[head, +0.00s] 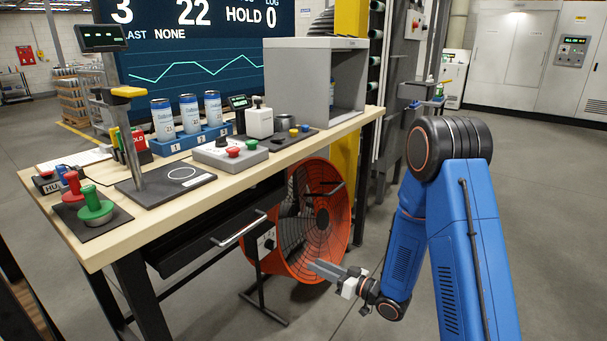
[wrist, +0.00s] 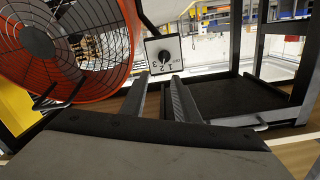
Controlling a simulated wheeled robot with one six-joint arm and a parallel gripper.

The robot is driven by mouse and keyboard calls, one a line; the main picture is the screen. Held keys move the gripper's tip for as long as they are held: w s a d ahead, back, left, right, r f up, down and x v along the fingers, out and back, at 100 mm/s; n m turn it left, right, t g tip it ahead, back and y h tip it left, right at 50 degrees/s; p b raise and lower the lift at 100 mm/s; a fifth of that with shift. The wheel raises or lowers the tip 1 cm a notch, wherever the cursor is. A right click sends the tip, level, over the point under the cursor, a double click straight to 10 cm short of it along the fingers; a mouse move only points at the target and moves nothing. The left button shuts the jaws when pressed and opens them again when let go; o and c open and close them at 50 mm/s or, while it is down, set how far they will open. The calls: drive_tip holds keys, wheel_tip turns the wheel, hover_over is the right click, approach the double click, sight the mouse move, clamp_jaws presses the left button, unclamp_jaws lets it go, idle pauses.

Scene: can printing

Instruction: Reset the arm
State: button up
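My blue arm (head: 465,240) hangs down on the right in the head view. Its gripper (head: 318,267) is low in front of the table, pointing left beside the orange fan. In the wrist view, the two fingers of my gripper (wrist: 160,80) stand apart with a clear gap and nothing between them. The gripper looks apart from both.
The wooden table (head: 240,175) holds three cans in a blue rack (head: 190,140), a button box (head: 230,154), a red and a green stamp (head: 95,210) and a grey open box (head: 285,80). A drawer handle (head: 240,229) sticks out in front. The floor at right is clear.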

drive_tip(key=w+d+r+m+t+h, duration=0.1)
drive_tip(key=w+d+r+h, duration=0.1)
drive_tip(key=d+r+h, duration=0.7)
drive_tip(key=s+d+r+m+g+h, duration=0.1)
drive_tip(key=s+d+r+m+h, duration=0.25)
drive_tip(key=s+d+r, duration=0.6)
drive_tip(key=s+d+r+g, duration=0.1)
drive_tip(key=s+g, duration=0.1)
drive_tip(key=s, duration=0.7)
drive_tip(key=s+d+r+m+g+h, duration=0.1)
drive_tip(key=s+g, duration=0.1)
drive_tip(key=s, duration=0.8)
drive_tip(key=s+d+r+m+g, duration=0.1)
drive_tip(key=s, duration=0.9)
drive_tip(key=shift+d+g, duration=0.35)
drive_tip(key=shift+g, duration=0.05)
drive_tip(key=shift+s+h, duration=0.1)
drive_tip(key=shift+h, duration=0.15)
